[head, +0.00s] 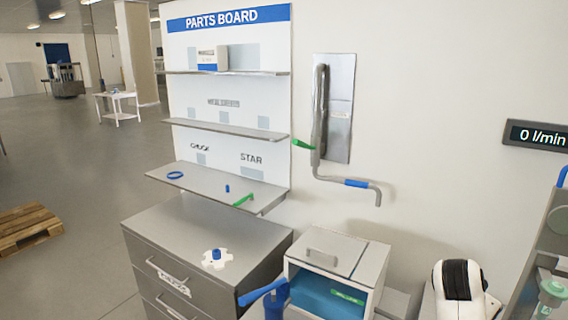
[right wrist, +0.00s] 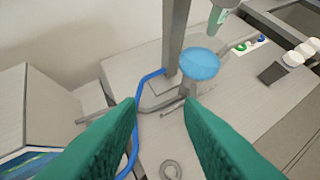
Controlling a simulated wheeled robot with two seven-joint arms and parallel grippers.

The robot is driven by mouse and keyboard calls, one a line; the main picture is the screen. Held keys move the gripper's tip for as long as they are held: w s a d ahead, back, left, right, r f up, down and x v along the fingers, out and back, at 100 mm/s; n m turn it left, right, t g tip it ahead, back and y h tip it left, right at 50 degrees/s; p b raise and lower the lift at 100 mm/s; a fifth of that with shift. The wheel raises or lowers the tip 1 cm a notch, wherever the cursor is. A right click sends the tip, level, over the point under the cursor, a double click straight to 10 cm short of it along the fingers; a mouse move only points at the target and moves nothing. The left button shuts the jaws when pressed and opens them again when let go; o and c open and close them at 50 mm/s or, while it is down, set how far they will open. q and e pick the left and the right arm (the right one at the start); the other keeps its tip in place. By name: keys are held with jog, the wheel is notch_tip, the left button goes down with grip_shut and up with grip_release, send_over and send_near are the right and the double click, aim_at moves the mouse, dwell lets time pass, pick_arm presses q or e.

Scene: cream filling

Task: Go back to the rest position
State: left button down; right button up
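My right gripper (right wrist: 160,108) shows in the right wrist view as two green fingers with a clear gap between their tips. It is open, and nothing is held between the fingers. Beyond it stands a grey machine base with a post (right wrist: 174,38), a light blue disc (right wrist: 200,64) and a blue hose (right wrist: 148,77). My left gripper is not in either view. The right gripper's fingers do not show in the head view.
A parts board (head: 228,100) with shelves stands above a grey drawer cabinet (head: 190,235). An open-fronted box (head: 376,262) holds a blue bin (head: 325,297), with a blue handled item (head: 272,301) at its left. A bent pipe (head: 330,177) is on the wall. Floor at left is mostly clear.

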jog(key=s+a+f+n+y, duration=0.3)
jog(key=s+a+f+n, duration=0.45)
jog(key=s+f, duration=0.4)
jog(key=s+a+f+n+y, duration=0.25)
jog(key=s+a, duration=0.35)
jog(key=s, duration=0.3)
jog(key=s+a+f+n+y, duration=0.2)
jog(key=s+a+n, duration=0.2)
jog(key=s+a, duration=0.3)
jog(key=s+d+f+g+b, duration=0.1)
jog(key=s+f+b, duration=0.15)
jog(key=f, duration=1.45)
jog(key=s+f+g+b, duration=0.1)
jog(key=f+b, duration=0.3)
jog(key=f, duration=1.3)
jog(key=s+d+f+g+b, duration=0.1)
jog(key=s+d+f+b, duration=0.2)
jog(key=s+f, duration=1.2)
notch_tip(320, 180, down, 3)
jog(key=shift+s+f, duration=0.2)
jog(key=shift+s, duration=0.1)
